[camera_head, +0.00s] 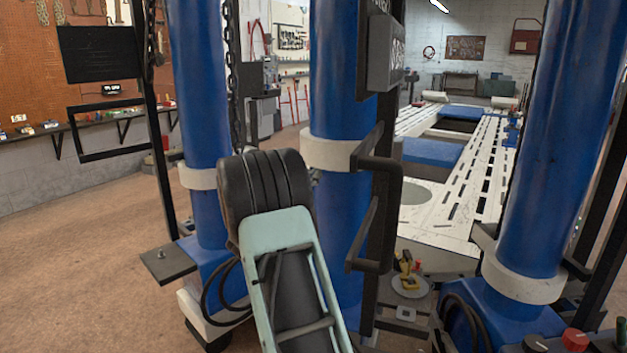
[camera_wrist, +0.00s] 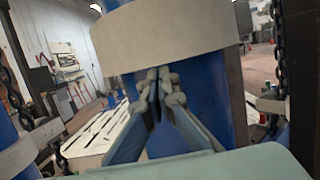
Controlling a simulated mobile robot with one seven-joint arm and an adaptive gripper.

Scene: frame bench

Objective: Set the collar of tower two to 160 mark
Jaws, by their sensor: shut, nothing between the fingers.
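Several blue towers with pale collars stand in the head view. I take the middle one (camera_head: 340,85) as tower two, but I see no number on it. Its collar (camera_head: 330,153) rings the column about mid-height, beside a black handle bar. No scale marks or 160 mark can be read. In the wrist view a pale collar (camera_wrist: 175,38) fills the top on a blue column (camera_wrist: 215,105). My gripper (camera_wrist: 160,80) is shut and empty, its fingertips just below that collar's lower edge; contact cannot be told. In the head view my arm hides the gripper.
A left tower with its collar (camera_head: 197,176) and a right tower with its collar (camera_head: 520,280) flank the middle one. A black handle bar (camera_head: 390,165) juts out right of the middle collar. The perforated white bench (camera_head: 470,180) stretches behind. Brown floor (camera_head: 70,260) is open at left.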

